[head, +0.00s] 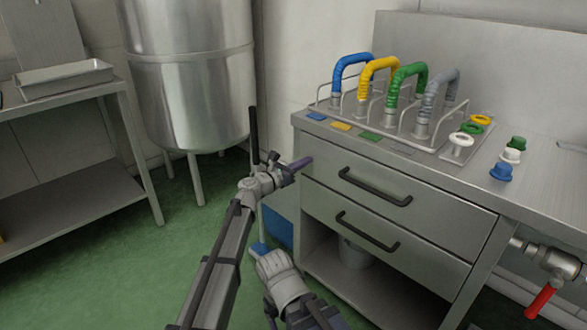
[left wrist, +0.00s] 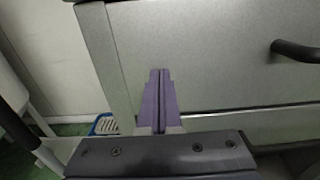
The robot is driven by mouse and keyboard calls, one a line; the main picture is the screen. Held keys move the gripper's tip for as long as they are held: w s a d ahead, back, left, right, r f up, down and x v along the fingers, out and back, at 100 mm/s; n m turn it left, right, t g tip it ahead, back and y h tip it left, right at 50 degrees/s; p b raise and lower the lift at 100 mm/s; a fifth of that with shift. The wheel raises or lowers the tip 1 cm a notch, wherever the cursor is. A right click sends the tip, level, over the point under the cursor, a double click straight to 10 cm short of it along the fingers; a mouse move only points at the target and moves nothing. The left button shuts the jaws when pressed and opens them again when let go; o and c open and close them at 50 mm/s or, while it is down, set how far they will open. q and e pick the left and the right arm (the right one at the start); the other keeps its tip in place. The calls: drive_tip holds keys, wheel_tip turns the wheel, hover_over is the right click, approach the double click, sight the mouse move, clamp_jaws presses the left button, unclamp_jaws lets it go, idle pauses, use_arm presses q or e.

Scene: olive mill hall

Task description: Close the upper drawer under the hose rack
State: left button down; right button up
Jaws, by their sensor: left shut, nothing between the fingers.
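The hose rack (head: 385,125) stands on a steel bench and carries blue, yellow, green and grey hoses. Below it is the upper drawer (head: 330,165), with a grey front and a black bar handle (head: 375,187). Its front looks nearly in line with the bench, but I cannot tell whether it is fully closed. My left gripper (head: 301,163) is shut and empty, its purple fingertips at the drawer front's left end. In the left wrist view the fingertips (left wrist: 160,72) point at the front (left wrist: 210,60), left of the handle (left wrist: 296,50); contact is unclear. My right gripper (head: 259,248) is low, partly seen.
The lower drawer (head: 420,258) has its own black handle and sits below. A blue container (head: 278,226) is beside the bench's lower left. A steel tank (head: 190,80) and a side table (head: 70,88) stand left. Green floor between them is clear.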

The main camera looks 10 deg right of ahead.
use_arm(q)
drive_tip(key=shift+w+d, duration=0.45)
drive_tip(key=shift+d, duration=0.15)
drive_tip(key=shift+w+r, duration=0.1)
drive_tip(key=shift+w, duration=0.05)
use_arm(e)
drive_tip(key=shift+a, duration=0.1)
use_arm(q)
drive_tip(key=v, duration=1.5)
use_arm(e)
drive_tip(key=shift+a, duration=0.45)
